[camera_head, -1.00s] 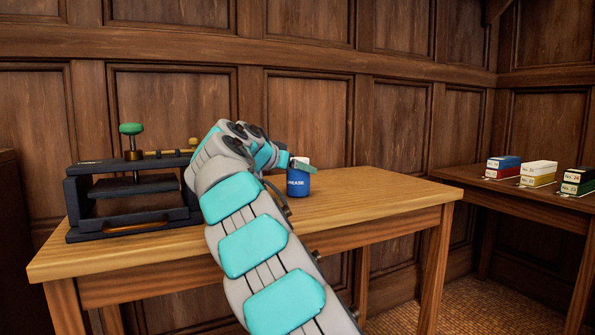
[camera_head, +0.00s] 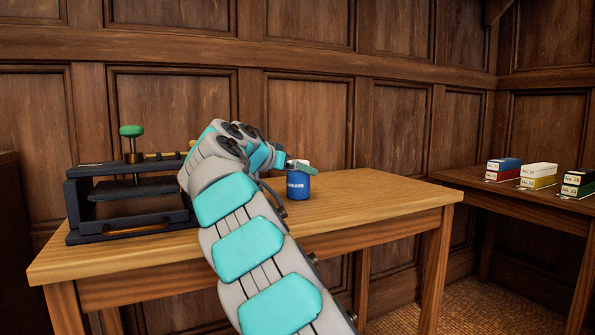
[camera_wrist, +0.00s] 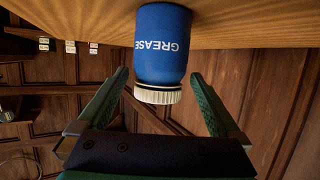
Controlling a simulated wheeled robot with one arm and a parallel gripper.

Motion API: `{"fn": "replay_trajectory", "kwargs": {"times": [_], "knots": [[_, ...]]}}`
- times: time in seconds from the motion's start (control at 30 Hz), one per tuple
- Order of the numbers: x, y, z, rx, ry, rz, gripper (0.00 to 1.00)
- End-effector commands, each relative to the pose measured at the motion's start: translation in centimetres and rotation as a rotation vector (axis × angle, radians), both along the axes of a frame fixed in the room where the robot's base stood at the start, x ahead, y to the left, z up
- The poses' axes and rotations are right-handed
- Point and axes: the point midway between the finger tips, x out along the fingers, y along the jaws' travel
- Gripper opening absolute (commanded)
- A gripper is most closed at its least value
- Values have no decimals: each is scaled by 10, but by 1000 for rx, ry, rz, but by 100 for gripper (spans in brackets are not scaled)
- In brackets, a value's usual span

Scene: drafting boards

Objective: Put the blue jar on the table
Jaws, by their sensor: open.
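The blue jar (camera_head: 298,187), with "GREASE" lettering and a white ribbed lid, stands upright on the wooden table (camera_head: 375,197), right of its middle. In the wrist view, the jar (camera_wrist: 162,45) appears upside down with its base at the tabletop. My gripper (camera_head: 302,167) is at lid height and partly covers the jar's top in the head view. In the wrist view, the green fingers of my gripper (camera_wrist: 159,73) are open, one on each side of the jar, with visible gaps. Nothing is held.
A dark press (camera_head: 130,200) with a green knob stands on the table's left part. The tabletop right of the jar is clear. A side table (camera_head: 530,205) at right bears small stacked boxes (camera_head: 538,174). A panelled wall rises behind.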

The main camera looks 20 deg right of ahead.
Motion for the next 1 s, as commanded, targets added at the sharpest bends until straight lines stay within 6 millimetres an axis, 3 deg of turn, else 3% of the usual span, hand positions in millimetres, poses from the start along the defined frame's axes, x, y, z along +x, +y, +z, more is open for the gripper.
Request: {"fn": "replay_trajectory", "kwargs": {"times": [0.5,1.0], "knots": [[-45,79,35,-3,-3,2,100],[-51,88,37,-1,0,-1,100]]}}
